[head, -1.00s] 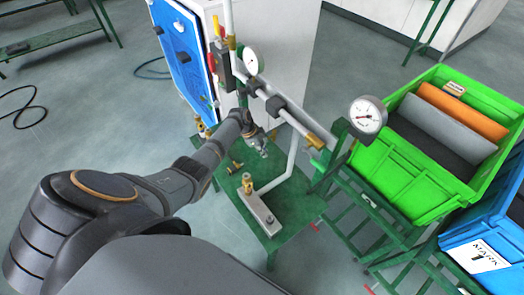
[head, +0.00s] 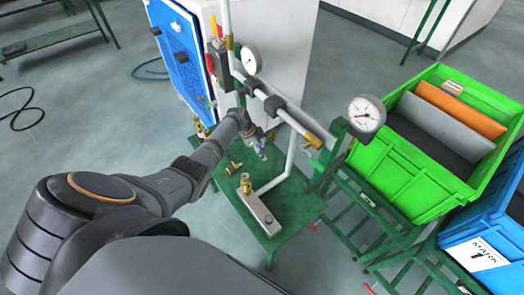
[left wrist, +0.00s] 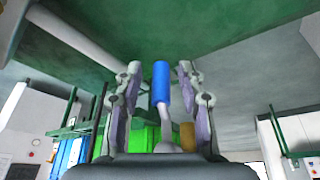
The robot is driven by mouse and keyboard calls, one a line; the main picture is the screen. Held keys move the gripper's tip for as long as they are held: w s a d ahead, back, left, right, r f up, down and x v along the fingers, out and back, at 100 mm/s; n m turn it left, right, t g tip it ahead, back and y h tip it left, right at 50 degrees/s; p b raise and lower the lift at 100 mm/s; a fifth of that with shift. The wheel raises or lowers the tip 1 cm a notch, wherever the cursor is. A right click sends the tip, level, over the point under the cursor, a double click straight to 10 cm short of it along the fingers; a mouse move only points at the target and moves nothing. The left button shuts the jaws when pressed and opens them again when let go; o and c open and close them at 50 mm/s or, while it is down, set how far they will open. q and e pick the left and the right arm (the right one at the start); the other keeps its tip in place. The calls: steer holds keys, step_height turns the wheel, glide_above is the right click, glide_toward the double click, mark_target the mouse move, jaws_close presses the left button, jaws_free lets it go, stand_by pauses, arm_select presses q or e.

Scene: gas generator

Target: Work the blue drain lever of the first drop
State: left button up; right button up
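The blue drain lever (left wrist: 161,84) stands upright in the left wrist view, on a pale metal stem. My left gripper (left wrist: 159,68) is open, with one finger on each side of the blue handle. A gap shows between the handle and both fingers. In the head view my left gripper (head: 258,145) is small, below the slanted pipe and above the green stand. A bit of blue shows at its fingers there, too small to make out well. My right gripper is in neither view.
A slanted grey pipe (head: 290,118) with gauges runs close above my gripper. The green stand (head: 295,205) carries a brass valve (head: 246,184). A white cabinet (head: 285,50) stands behind. A green crate (head: 400,170) and a blue crate (head: 465,235) are at right.

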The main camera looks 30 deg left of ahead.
arm_select(q)
steer(key=v, duration=1.2)
